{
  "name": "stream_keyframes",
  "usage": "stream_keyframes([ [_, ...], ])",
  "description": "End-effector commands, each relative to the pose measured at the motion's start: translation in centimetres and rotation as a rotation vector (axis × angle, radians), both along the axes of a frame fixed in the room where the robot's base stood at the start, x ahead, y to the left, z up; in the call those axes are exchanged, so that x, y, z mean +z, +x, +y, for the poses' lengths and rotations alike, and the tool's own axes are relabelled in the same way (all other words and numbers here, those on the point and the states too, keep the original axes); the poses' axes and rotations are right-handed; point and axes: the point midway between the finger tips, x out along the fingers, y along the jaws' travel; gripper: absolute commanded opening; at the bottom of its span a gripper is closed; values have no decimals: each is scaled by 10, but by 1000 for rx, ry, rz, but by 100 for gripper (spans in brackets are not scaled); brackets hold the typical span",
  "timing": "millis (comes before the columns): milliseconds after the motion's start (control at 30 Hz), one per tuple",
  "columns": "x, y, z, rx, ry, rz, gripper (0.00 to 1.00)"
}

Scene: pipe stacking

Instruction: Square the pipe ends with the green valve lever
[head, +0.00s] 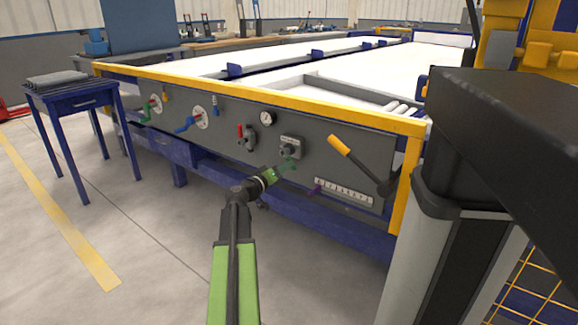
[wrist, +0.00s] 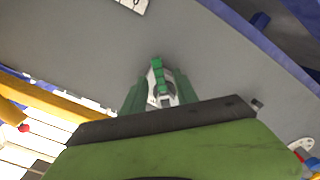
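The green valve lever (wrist: 157,68) shows in the wrist view, on a pale valve body against the grey panel. My gripper (wrist: 161,88) has its two green fingers apart, one on each side of the lever and valve body. Whether either finger touches it, I cannot tell. In the head view my gripper (head: 287,165) reaches the panel just below a grey labelled box (head: 291,145); the fingers hide the lever there. The pipe ends (head: 402,110) show only as a few pale bars at the bed's right corner.
The grey panel (head: 225,150) also carries a red lever (head: 240,131), a blue crank (head: 186,124), a green crank (head: 150,108), a gauge (head: 266,118), a yellow-handled lever (head: 340,146) and a numbered scale (head: 345,192). A blue side table (head: 75,101) stands left. Floor is clear in front.

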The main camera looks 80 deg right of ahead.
Motion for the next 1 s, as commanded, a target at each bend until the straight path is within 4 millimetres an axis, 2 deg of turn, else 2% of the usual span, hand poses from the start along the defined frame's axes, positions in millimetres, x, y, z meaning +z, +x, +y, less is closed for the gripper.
stream_keyframes([
  [33, 0, 7, 18, 3, 0, 0, 35],
  [100, 0, 18, 36, 4, 0, 0, 35],
  [400, 0, 54, 101, 4, 0, 1, 35],
  [600, 0, 65, 118, 3, 0, 1, 35],
  [1000, 0, 66, 119, 1, 0, 1, 35],
])
